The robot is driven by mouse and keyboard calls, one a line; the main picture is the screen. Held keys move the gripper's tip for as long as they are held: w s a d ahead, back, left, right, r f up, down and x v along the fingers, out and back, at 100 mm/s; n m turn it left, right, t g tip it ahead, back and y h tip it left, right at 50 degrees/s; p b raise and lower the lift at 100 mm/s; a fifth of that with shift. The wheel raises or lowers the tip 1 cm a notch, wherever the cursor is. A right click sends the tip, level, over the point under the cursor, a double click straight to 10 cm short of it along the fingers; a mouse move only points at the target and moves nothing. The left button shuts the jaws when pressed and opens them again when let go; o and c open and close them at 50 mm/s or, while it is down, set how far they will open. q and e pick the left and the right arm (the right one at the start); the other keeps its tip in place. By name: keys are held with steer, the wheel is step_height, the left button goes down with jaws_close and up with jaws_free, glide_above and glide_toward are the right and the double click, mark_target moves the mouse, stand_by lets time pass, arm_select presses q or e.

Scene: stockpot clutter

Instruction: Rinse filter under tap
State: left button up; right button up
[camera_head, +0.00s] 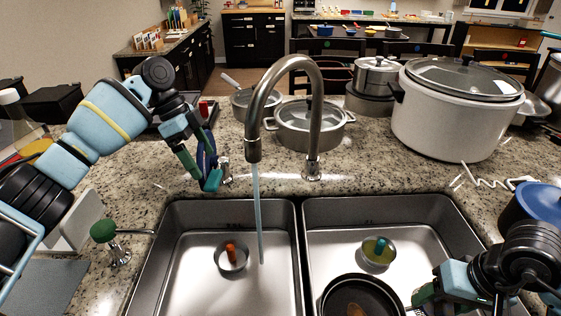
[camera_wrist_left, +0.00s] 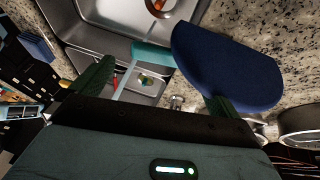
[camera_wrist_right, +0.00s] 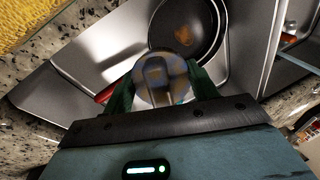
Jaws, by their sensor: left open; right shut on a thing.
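The tap (camera_head: 313,110) arches over the double sink, and a stream of water (camera_head: 258,210) falls from it into the left basin. My left gripper (camera_head: 212,176) is open, left of the tap spout, near a small metal fitting on the counter. A dark blue rounded thing (camera_wrist_left: 230,65) shows beside its finger in the left wrist view; I cannot tell what it is. My right gripper (camera_wrist_right: 163,88) is shut on a round, pale thing with a greyish middle (camera_wrist_right: 158,70), probably the filter, low at the right basin. The head view hides most of it.
A dark pan (camera_head: 362,298) with a brown patch lies in the right basin. A green-knobbed fitting (camera_head: 104,231) stands left of the sink. A lidded pot (camera_head: 310,128) and white cooker (camera_head: 450,120) stand behind.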

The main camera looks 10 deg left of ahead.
arm_select(q)
steer(key=v, duration=0.7)
steer(key=shift+r, duration=0.25)
steer(key=shift+a, duration=0.15)
